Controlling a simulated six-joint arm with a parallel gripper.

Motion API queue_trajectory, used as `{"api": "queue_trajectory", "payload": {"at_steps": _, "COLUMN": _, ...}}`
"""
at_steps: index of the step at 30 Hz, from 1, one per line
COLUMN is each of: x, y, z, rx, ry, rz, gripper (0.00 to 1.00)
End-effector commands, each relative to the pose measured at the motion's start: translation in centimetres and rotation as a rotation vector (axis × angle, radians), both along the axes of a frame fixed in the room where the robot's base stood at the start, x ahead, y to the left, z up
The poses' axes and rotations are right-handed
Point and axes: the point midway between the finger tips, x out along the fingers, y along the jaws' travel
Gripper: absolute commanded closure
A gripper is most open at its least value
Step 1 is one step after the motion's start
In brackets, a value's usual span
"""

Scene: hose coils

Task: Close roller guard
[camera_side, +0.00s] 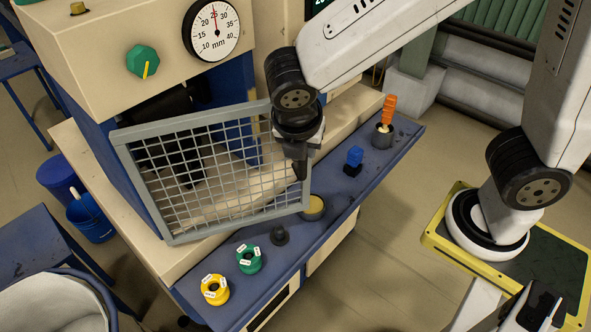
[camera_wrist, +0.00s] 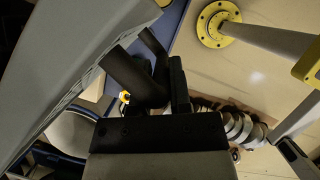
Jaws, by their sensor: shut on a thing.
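The roller guard (camera_side: 190,122) is a grey frame with a wire mesh. It stands at an angle in front of the machine's opening in the side view, and its right part reaches out over the blue ledge. My gripper (camera_side: 301,170) is at the guard's right edge, pointing down, and is shut on the guard there. The exact grip is partly hidden by the jaws. In the wrist view, a large grey surface of the guard (camera_wrist: 75,45) fills the upper left. A black bar (camera_wrist: 132,78) lies by my dark gripper (camera_wrist: 165,85).
The beige machine (camera_side: 110,50) carries a dial (camera_side: 214,30) and a green knob (camera_side: 142,61).

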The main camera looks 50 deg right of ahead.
Motion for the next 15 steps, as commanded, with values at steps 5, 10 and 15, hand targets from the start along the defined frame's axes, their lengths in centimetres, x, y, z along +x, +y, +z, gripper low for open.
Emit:
{"api": "queue_trajectory", "payload": {"at_steps": 5, "x": 2.4, "y": -1.8, "z": 0.1, "rx": 0.001, "ry": -0.003, "rz": 0.089, "gripper": 1.0}}
{"api": "queue_trajectory", "payload": {"at_steps": 10, "x": 5.2, "y": -3.3, "z": 0.1, "rx": 0.001, "ry": -0.003, "rz": 0.198, "gripper": 1.0}}
{"api": "queue_trajectory", "payload": {"at_steps": 15, "x": 8.1, "y": -4.5, "z": 0.1, "rx": 0.0, "ry": -0.004, "rz": 0.306, "gripper": 1.0}}
